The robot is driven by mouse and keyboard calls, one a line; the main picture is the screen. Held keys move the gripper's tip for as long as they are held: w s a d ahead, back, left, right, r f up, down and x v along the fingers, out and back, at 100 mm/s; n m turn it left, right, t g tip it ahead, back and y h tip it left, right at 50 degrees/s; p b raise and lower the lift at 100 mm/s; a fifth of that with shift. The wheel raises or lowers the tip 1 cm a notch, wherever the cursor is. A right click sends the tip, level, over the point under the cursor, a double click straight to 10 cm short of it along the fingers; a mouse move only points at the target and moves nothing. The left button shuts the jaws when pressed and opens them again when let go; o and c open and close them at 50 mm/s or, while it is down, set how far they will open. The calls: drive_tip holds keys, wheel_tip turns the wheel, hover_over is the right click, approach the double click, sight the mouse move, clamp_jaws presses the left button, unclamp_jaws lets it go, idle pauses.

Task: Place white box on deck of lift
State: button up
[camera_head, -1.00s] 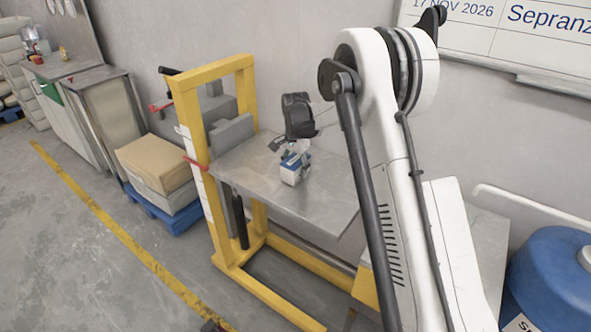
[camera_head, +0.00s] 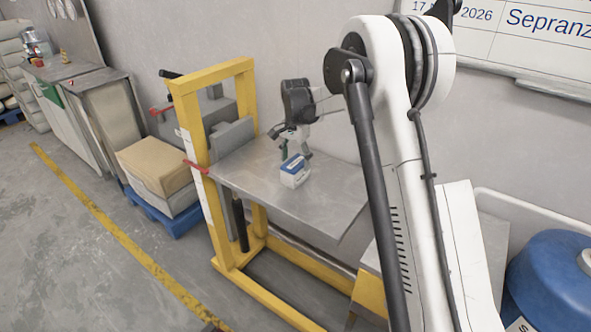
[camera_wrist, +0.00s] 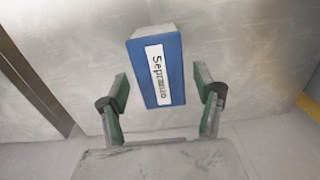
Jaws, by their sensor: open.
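A small white box with a blue labelled face (camera_head: 294,171) rests on the grey metal deck of the yellow lift (camera_head: 325,198). My gripper (camera_head: 293,152) is open just behind and above the box, toward the wall. In the wrist view, the box's blue face with the "Sepranzo" label (camera_wrist: 157,62) shows ahead of and between the spread green finger pads of my gripper (camera_wrist: 161,90). A gap shows on both sides of the box. The metal deck (camera_wrist: 75,45) fills the background there.
The lift's yellow mast (camera_head: 188,120) stands left of the deck. Cardboard boxes (camera_head: 155,168) on a blue pallet stand farther left. A blue drum (camera_head: 548,285) is at the lower right. The deck around the box is clear.

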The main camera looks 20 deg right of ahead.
sight(295, 163)
wheel_tip(295, 163, up, 7)
drive_tip(key=shift+s+f, duration=0.1)
drive_tip(key=s+r+n+t, duration=0.2)
drive_tip(key=s+r, duration=0.5)
drive_tip(key=s, duration=0.3)
drive_tip(key=s+r+n+t, duration=0.1)
drive_tip(key=s+r+n, duration=0.1)
drive_tip(key=s+r, duration=0.6)
drive_tip(key=s+f+n+t, duration=0.2)
drive_tip(key=s+f+n, duration=0.1)
drive_tip(key=s, duration=0.9)
drive_tip(key=s+a+f+n+t, duration=0.1)
drive_tip(key=s+f+n+t, duration=0.1)
drive_tip(key=s, duration=1.1)
drive_tip(key=shift+a+f+n, duration=0.25)
drive_tip(key=shift+f+n, duration=0.15)
drive_tip(key=shift+n, duration=0.1)
drive_tip(key=shift+f, duration=0.1)
wheel_tip(295, 163, down, 17)
drive_tip(key=b, duration=1.7)
drive_tip(key=shift+f, duration=0.2)
